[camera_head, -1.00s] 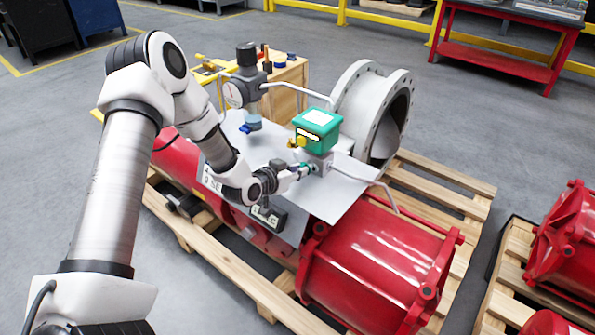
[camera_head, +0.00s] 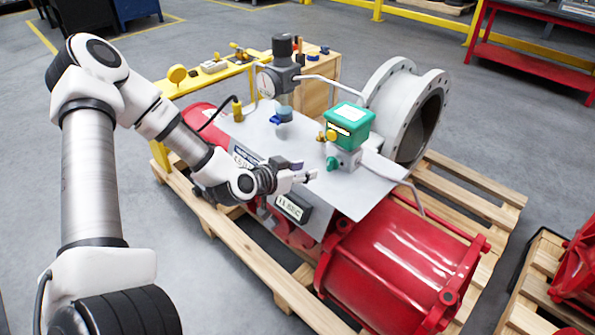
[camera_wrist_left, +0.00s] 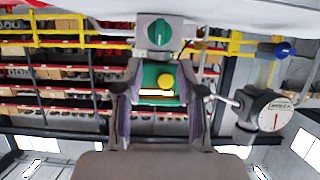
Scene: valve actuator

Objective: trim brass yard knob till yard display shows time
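A green box (camera_head: 347,125) on a grey block carries a brass-yellow round knob (camera_head: 331,136) and a small lit display strip (camera_head: 340,129), too small to read. Below them is a green knob (camera_head: 332,163). In the left wrist view, which looks upside down, the brass knob (camera_wrist_left: 166,81) shows between my fingers and the green knob (camera_wrist_left: 159,33) above them. My left gripper (camera_head: 312,176) is open and empty, a little left of the green knob and apart from it. A black box with a readout (camera_head: 292,207) sits below my wrist; its text is unclear. My right gripper is not in view.
A gauge with a grey regulator (camera_head: 284,72) and a bent pipe stand behind the grey plate (camera_head: 352,195). A yellow-tipped post (camera_head: 237,108) stands on the left. A large flanged valve (camera_head: 412,115) is behind right, a red cylinder (camera_head: 400,265) in front.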

